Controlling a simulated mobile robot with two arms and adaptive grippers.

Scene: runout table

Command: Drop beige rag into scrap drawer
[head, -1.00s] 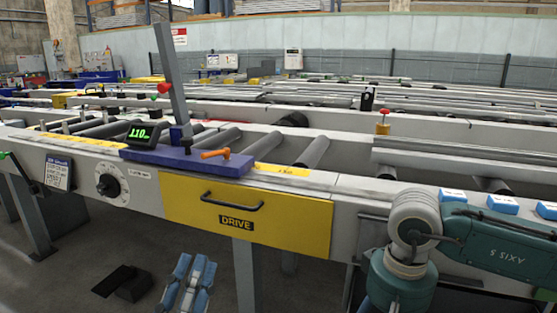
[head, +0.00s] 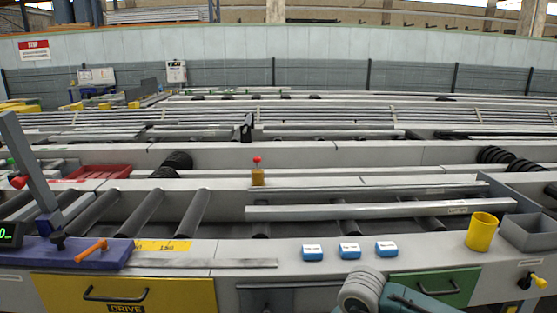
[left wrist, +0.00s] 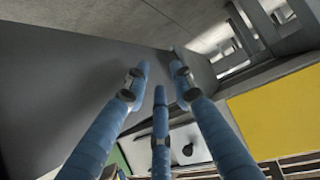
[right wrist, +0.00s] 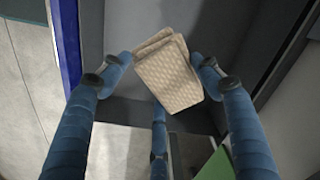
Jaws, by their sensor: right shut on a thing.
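The beige rag (right wrist: 175,75), folded and textured, is between the fingers of my right gripper (right wrist: 162,66) in the right wrist view. The gripper is shut on it, with a grey panelled surface behind. My left gripper (left wrist: 160,80) has its blue fingers apart and nothing between them in the left wrist view. In the head view a green drawer front (head: 435,287) with a black handle is at the lower right, and a yellow drawer (head: 125,295) marked DRIVE is at the lower left. No scrap label is readable. The rag and both grippers are outside the head view.
Three blue blocks (head: 350,250) sit on the table's front ledge. A yellow cup (head: 481,231) and a grey bin (head: 530,232) stand at the right. A long metal bar (head: 380,210) lies across the rollers. A purple fixture (head: 75,252) with an orange lever is at the left.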

